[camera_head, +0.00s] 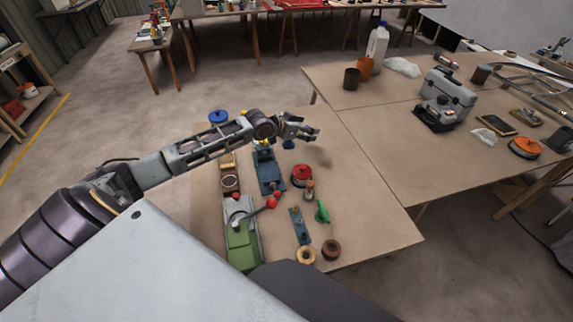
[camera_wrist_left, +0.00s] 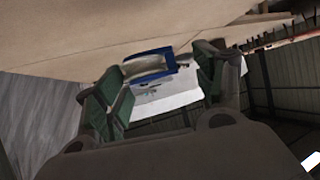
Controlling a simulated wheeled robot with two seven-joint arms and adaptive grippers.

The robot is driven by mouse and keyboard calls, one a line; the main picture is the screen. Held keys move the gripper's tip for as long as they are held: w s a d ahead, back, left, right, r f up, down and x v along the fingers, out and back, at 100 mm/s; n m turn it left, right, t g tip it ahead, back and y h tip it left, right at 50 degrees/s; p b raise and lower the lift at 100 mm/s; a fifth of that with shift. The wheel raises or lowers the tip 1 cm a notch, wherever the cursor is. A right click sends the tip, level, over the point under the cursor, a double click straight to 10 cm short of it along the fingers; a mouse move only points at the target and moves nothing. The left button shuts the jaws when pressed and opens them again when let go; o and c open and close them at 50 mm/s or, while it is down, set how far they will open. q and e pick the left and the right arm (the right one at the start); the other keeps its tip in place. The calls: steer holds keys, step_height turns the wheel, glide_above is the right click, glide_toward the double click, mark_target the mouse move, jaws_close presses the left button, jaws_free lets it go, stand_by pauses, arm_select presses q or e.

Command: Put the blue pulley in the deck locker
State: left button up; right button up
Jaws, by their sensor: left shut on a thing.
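In the left wrist view my left gripper (camera_wrist_left: 158,88) is shut on a blue-framed piece with a greyish middle, the blue pulley (camera_wrist_left: 140,60). In the head view the pulley is mostly hidden; a small blue part (camera_head: 289,144) shows just below the gripper, and I cannot tell whether it belongs to it. A grey box with a handle (camera_head: 455,93), probably the deck locker, stands on the right table, well apart from the gripper. My right gripper is not in view.
The near table (camera_head: 370,215) holds a green machine (camera_head: 242,240), a blue vise-like tool (camera_head: 268,170), a red-topped drum (camera_head: 302,174) and a blue disc (camera_head: 218,117).

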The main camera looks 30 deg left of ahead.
arm_select(q)
steer(key=shift+f, duration=0.35)
glide_above(303, 155)
step_height(303, 155, down, 4)
steer(key=shift+w+f, duration=0.1)
steer(key=shift+w, duration=0.05)
steer(key=shift+f, duration=1.15)
steer(key=shift+f+b, duration=0.3)
steer(key=shift+f, duration=1.15)
steer(key=o, duration=0.8)
steer(key=shift+c, duration=0.2)
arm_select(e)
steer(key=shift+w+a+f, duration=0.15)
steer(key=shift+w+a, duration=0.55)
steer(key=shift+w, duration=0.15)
